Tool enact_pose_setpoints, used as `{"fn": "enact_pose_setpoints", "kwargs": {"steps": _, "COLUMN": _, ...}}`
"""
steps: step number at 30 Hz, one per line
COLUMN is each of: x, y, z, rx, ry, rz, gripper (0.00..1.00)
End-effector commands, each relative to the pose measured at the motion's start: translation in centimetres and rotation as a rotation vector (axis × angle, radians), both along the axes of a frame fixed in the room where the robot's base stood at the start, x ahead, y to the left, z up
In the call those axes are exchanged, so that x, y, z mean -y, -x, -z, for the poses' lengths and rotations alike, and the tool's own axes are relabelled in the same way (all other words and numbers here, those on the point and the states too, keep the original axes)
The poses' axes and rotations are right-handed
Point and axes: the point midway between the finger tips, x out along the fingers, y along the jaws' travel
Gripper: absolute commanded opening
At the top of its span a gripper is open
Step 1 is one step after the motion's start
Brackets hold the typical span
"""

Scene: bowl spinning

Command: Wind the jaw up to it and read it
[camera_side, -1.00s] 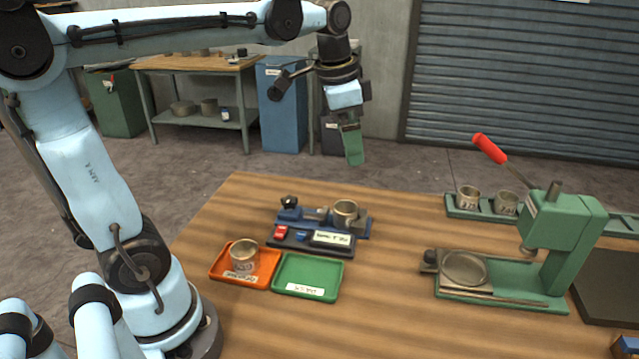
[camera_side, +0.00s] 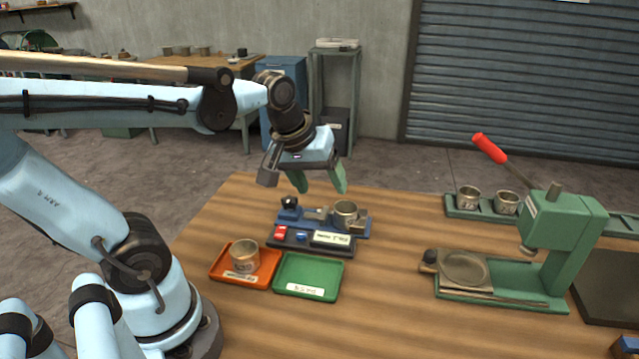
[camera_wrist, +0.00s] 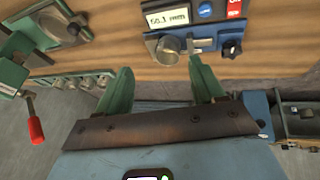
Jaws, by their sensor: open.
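The blue measuring gauge (camera_side: 368,232) stands on the table, with a metal cup (camera_side: 345,213) between its jaws. The moving jaw (camera_side: 317,213) is left of the cup; I cannot tell whether they touch. A dark knob (camera_side: 289,203) is at the gauge's left end, and also shows in the wrist view (camera_wrist: 232,49). The display (camera_wrist: 167,18) seems to read about 50.1 mm, not sharply. My gripper (camera_side: 320,188) is open and empty above and behind the gauge, its green fingers pointing down. In the wrist view the fingers (camera_wrist: 164,88) are wide apart, below the cup (camera_wrist: 167,47).
An orange tray (camera_side: 219,279) holds another cup (camera_side: 244,256). A green tray (camera_side: 320,263) beside it is empty. A green press (camera_side: 570,245) with a red handle (camera_side: 490,148) stands at the right. A rack (camera_side: 459,212) with cups is behind it. The table's middle is clear.

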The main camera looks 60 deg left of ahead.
Motion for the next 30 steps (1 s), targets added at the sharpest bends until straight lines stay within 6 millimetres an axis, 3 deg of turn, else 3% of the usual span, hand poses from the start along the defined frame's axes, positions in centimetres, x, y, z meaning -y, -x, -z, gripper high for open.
{"fn": "enact_pose_setpoints", "kwargs": {"steps": 9, "x": -9.0, "y": -1.4, "z": -1.0, "rx": -0.179, "ry": 0.293, "rz": -0.961, "gripper": 0.68}}
{"fn": "enact_pose_setpoints", "kwargs": {"steps": 15, "x": -13.2, "y": -1.2, "z": -0.7, "rx": -0.244, "ry": 0.383, "rz": -1.430, "gripper": 0.68}}
{"fn": "enact_pose_setpoints", "kwargs": {"steps": 21, "x": -14.8, "y": -0.9, "z": -0.4, "rx": -0.266, "ry": 0.409, "rz": -1.617, "gripper": 0.68}}
{"fn": "enact_pose_setpoints", "kwargs": {"steps": 30, "x": -14.8, "y": -0.9, "z": 2.5, "rx": -0.266, "ry": 0.410, "rz": -1.626, "gripper": 0.68}}
